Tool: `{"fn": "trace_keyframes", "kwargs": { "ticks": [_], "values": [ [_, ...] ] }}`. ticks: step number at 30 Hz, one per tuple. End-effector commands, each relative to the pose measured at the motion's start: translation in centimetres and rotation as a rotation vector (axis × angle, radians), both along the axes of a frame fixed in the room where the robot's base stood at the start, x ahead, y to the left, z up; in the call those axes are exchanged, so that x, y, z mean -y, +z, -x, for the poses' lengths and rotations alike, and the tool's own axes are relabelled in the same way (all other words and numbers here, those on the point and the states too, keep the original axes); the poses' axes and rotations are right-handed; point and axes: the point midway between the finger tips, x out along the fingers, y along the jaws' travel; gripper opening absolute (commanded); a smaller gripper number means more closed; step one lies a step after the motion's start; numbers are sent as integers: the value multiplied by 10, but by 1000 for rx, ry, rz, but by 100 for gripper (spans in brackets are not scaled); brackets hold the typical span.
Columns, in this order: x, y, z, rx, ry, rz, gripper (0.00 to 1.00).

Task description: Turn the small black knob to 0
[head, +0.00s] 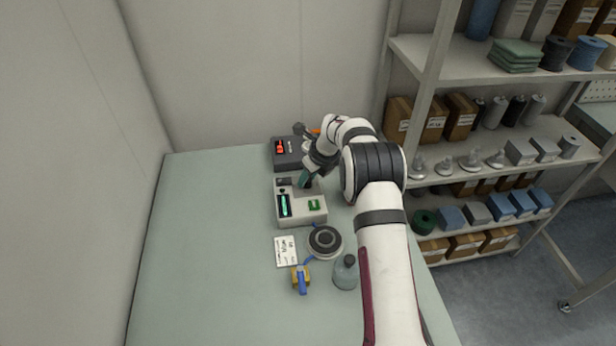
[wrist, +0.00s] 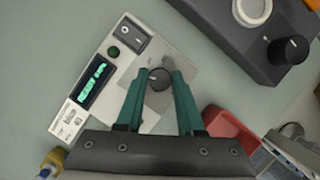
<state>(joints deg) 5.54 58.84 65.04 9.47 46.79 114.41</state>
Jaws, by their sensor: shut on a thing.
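The small black knob (wrist: 159,79) stands on the top panel of a light grey box, seen in the wrist view. A small pale mark shows on its face; I cannot make out a scale or a 0. The light grey box (head: 290,217) also shows in the head view, with a lit green display (wrist: 91,86) whose reading I cannot make out. My gripper (wrist: 160,76) has its green fingers on either side of the knob and is shut on it. In the head view my gripper (head: 305,180) covers the knob.
A dark grey box (wrist: 265,35) with a larger black knob (wrist: 288,50) lies close behind the light box. A black rocker switch (wrist: 131,34) sits beside the display. A white card (head: 285,251), a round dark-topped disc (head: 325,241) and a grey bottle (head: 346,273) are nearer the front. The table's left side is clear.

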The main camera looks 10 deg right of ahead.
Motion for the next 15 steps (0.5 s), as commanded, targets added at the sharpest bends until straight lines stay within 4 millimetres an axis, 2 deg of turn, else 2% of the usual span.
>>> {"fn": "trace_keyframes", "kwargs": {
  "ticks": [8, 15],
  "values": [
    [0, 0, 0, -2, 33, -1, 0],
    [1, 0, -1, -2, 179, -2, 0]
  ]
}}
